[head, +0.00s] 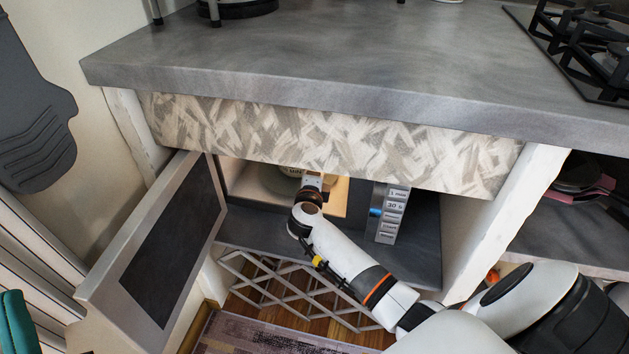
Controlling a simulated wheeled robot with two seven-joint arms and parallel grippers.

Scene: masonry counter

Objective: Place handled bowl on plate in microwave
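The microwave stands on a shelf under the counter, with its door (160,258) swung open to the left. Its lit interior (243,184) shows below the counter's front panel, and its button panel (391,213) is on the right. A pale round dish (272,179) shows in part inside; I cannot tell whether it is the handled bowl or the plate. My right gripper is not in view.
The grey counter (330,55) and its patterned front panel (330,140) overhang the microwave closely. A black gas hob (590,50) is at the upper right. A white post (510,215) stands right of the microwave. A metal lattice (290,288) is below the shelf.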

